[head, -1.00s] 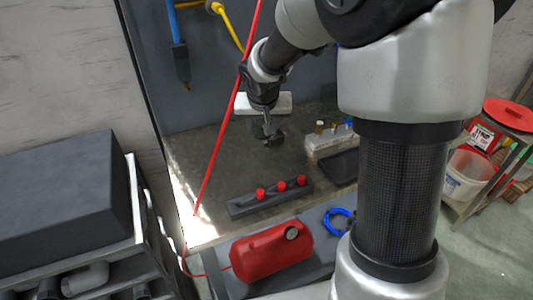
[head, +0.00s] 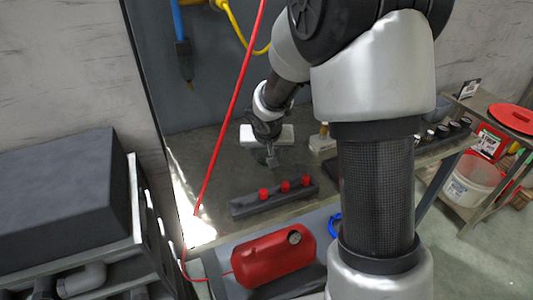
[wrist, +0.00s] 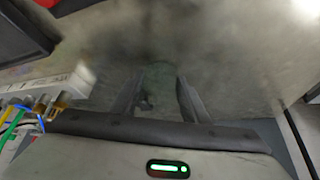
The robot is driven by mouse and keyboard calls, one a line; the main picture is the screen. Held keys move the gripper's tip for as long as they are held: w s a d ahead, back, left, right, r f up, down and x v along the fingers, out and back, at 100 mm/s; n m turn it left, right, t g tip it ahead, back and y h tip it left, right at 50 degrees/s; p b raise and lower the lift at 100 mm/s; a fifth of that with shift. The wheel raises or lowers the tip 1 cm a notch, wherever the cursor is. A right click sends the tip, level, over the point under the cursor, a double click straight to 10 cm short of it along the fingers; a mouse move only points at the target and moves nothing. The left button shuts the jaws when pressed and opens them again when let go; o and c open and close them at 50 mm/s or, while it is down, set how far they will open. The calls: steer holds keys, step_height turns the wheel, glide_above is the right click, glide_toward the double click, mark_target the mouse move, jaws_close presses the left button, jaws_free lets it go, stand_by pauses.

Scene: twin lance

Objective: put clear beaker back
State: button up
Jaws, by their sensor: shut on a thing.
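My gripper (head: 271,160) is low over the dark workbench, behind the black block with red knobs. In the wrist view its two dark fingers (wrist: 160,97) are a little apart. A faint greenish, see-through shape (wrist: 158,78) shows between them, which looks like the clear beaker in their hold. Its outline is too faint to tell its tilt, or whether it touches the bench. I cannot make the beaker out in the head view.
The black block with red knobs (head: 276,201) lies in front of my gripper, and a red tank (head: 273,255) is nearer. A white block (head: 287,135) stands behind. A red hose (head: 229,115) crosses to the left. A white rack (wrist: 40,88) is left in the wrist view.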

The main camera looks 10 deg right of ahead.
steer(key=shift+f, duration=0.2)
steer(key=o, duration=1.1)
steer(key=shift+o, duration=0.2)
steer(key=shift+r, duration=0.1)
